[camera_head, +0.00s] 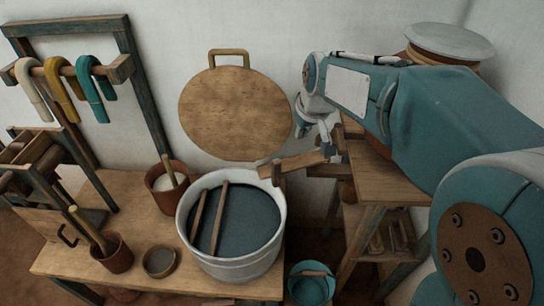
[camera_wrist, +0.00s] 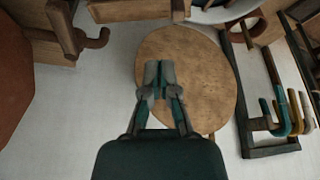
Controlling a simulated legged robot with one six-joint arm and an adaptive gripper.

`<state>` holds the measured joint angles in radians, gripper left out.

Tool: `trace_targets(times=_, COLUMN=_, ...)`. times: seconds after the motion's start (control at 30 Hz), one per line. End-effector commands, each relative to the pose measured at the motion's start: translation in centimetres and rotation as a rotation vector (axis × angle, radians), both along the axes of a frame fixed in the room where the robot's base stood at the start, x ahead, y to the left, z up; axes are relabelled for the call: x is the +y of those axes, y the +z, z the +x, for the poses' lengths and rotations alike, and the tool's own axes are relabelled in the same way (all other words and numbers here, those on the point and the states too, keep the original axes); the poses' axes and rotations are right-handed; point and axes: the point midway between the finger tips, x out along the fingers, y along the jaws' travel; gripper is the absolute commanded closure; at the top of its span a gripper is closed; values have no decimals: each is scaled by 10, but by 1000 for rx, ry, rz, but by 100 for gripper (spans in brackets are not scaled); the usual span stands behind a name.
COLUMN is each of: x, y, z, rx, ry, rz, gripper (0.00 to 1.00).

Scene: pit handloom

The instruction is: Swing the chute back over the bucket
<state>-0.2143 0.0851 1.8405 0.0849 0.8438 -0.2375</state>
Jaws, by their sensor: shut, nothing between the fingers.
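The chute (camera_head: 292,164) looks like a short wooden trough at the stand's left side. Its left end shows beside the right rim of the big pale tub, and it appears to lie across the top of the wrist view (camera_wrist: 130,10). My gripper (camera_head: 326,150) is shut and empty, close to the chute's right part in the head view. In the wrist view the fingertips (camera_wrist: 159,75) meet before the round board. Contact with the chute cannot be told.
The pale tub (camera_head: 235,262) of dark liquid holds two sticks. A round wooden board (camera_head: 232,115) leans on the wall. A wooden stand (camera_head: 385,185) is under my arm. Pots and a rack (camera_head: 140,80) with hanging skeins are left. A wooden hook (camera_wrist: 97,40) juts upper left.

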Motion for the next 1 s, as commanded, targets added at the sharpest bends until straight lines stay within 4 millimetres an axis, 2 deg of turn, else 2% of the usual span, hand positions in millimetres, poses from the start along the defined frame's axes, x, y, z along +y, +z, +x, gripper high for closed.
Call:
trace_targets(times=0.2, x=26, y=-23, z=32, rx=18, ry=59, rz=-5, gripper=100)
trace_targets(times=0.5, x=61, y=-57, z=69, rx=36, ry=134, rz=-10, gripper=100)
trace_targets(times=0.7, x=74, y=-70, z=81, rx=40, ry=162, rz=-12, gripper=100)
trace_targets(times=1.0, x=76, y=-72, z=83, rx=41, ry=166, rz=-12, gripper=100)
